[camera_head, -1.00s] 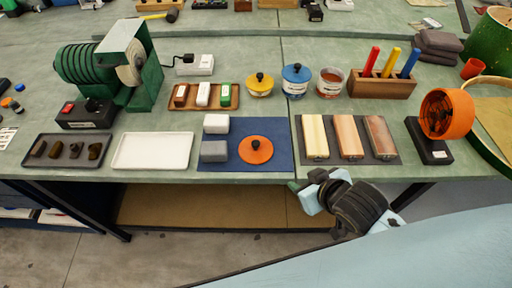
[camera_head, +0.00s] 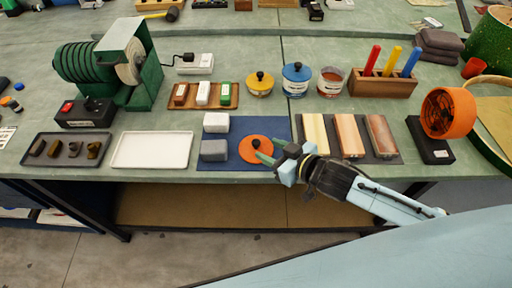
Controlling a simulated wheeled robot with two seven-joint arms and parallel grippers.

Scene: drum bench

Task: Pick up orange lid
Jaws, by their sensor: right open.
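The orange lid (camera_head: 248,157) is a flat disc with a dark knob in its middle. It lies on the blue mat (camera_head: 229,130) near the front of the bench. I cannot tell whether the fingers touch the knob. My left gripper does not show.
Two blocks, one white (camera_head: 216,122) and one grey (camera_head: 214,150), stand on the mat left of the lid. An empty white tray (camera_head: 150,164) lies further left. A dark mat with wooden blocks (camera_head: 349,136) lies to the right. Lidded jars (camera_head: 296,80) stand behind.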

